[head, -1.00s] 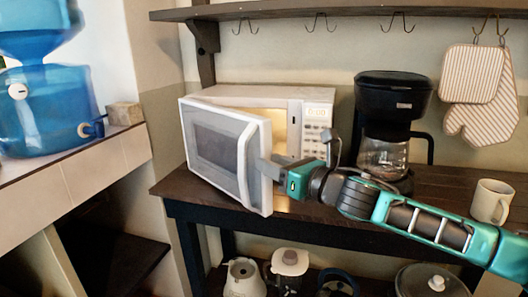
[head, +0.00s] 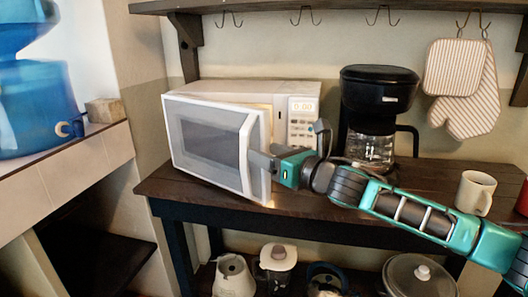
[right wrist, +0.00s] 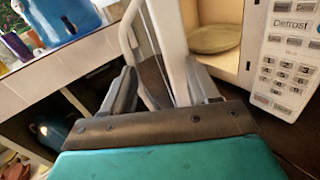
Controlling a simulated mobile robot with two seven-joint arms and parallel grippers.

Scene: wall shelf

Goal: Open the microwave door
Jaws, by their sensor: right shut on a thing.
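The white microwave (head: 305,104) stands on the dark wooden counter. Its door (head: 205,138), hinged at the left, is ajar, with a gap at its right edge. My right gripper (head: 259,163) is shut on the upright door handle (head: 245,165). In the right wrist view the handle (right wrist: 132,40) runs between the fingers of my right gripper (right wrist: 160,85), beside the door edge. The lit inside, a round plate (right wrist: 214,38) and the keypad (right wrist: 288,75) also show there. My left gripper is out of view.
A black coffee maker (head: 378,92) stands right of the microwave, behind my right arm. A mug (head: 474,192) is farther right on the counter (head: 170,180). A blue water dispenser (head: 35,110) is on a ledge at the left. Pots sit on the shelf below.

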